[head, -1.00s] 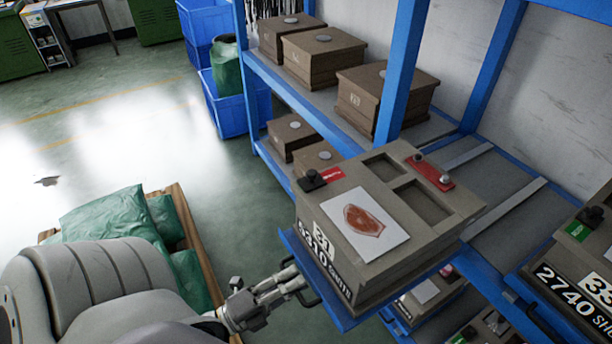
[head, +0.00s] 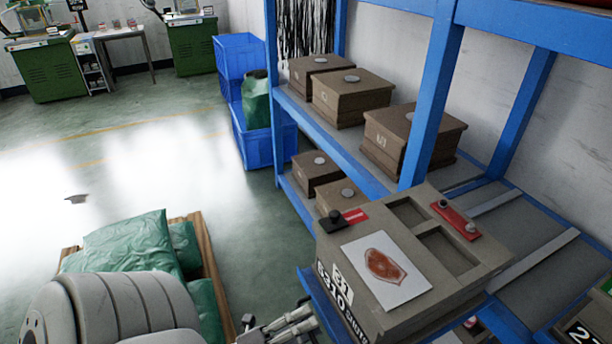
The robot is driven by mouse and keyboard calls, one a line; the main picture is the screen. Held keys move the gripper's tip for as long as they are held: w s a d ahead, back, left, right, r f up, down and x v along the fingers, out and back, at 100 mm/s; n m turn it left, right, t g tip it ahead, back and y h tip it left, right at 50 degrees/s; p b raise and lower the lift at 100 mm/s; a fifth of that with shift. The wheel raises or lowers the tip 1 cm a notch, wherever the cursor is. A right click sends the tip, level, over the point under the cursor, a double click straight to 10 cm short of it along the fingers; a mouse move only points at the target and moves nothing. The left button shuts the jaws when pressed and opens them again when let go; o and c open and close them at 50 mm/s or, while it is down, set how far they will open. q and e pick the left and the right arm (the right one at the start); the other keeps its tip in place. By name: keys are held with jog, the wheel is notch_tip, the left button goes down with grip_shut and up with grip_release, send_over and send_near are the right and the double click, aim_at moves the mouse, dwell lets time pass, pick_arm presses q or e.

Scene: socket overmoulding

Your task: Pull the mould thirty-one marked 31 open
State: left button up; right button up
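Mould thirty-one (head: 465,297) is a grey-brown block with a "31" label and an orange-red picture on its top. It sits on a blue drawer tray (head: 318,306) that sticks out from the blue rack at the lower right. My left gripper (head: 301,323) is at the bottom edge, close to the tray's front left side. Its fingers lie near each other, but the tray's handle and the finger contact are cut off by the frame. My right gripper is not in view.
The blue rack (head: 440,85) holds several brown moulds on its shelves. Another labelled mould (head: 588,322) is at the lower right. Green sacks (head: 128,240) lie on a wooden pallet (head: 212,255) at the left. Blue bins (head: 240,60) stand behind.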

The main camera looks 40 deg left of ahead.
pick_arm(q)
jog(key=v, duration=1.1)
jog(key=shift+s, duration=0.4)
jog(key=shift+a, duration=0.1)
